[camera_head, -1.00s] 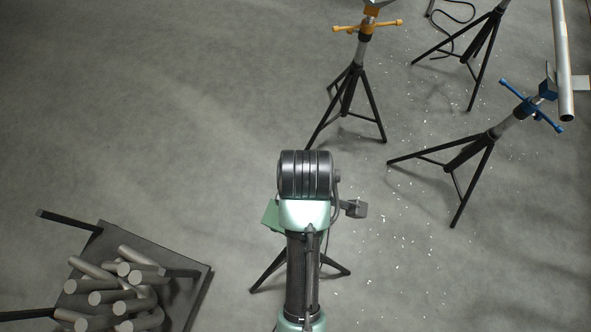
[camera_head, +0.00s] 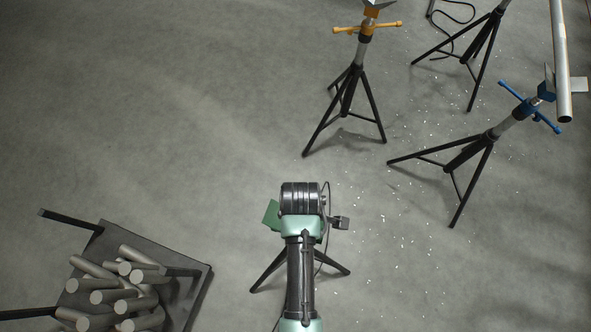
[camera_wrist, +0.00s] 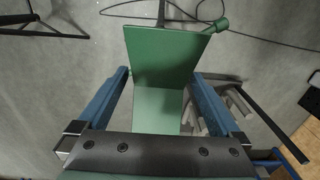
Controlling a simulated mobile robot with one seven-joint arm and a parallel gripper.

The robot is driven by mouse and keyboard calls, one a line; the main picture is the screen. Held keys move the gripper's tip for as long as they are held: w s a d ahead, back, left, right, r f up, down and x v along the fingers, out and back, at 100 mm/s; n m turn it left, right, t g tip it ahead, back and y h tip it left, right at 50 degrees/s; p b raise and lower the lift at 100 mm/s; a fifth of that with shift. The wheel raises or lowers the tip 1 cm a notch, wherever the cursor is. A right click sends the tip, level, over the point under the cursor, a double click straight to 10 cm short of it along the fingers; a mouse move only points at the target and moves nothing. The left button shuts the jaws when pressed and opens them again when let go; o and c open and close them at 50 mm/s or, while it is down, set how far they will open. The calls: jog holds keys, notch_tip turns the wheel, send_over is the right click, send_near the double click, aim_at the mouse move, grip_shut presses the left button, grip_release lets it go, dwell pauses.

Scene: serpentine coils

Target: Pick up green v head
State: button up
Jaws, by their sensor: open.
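The green V head (camera_wrist: 165,58) shows large in the wrist view, with one plate rising toward the far side and the other (camera_wrist: 157,108) running back toward my palm. My gripper (camera_wrist: 160,73) is open, with one blue finger on each side of the V head. Gaps seem to show beside it; I cannot tell if either finger touches it. In the head view only a green corner of the V head (camera_head: 271,214) shows left of my wrist. My arm hides the rest and my fingers. Its black tripod legs (camera_head: 335,262) spread below.
An orange-handled stand (camera_head: 350,90) and a blue-handled stand (camera_head: 480,140) stand ahead and right, with a pipe (camera_head: 562,60) at the right edge. A dark rack of cut pipes (camera_head: 195,300) is at lower left. The floor at left is clear.

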jog(key=shift+f, duration=0.15)
grip_shut()
dwell(0.4)
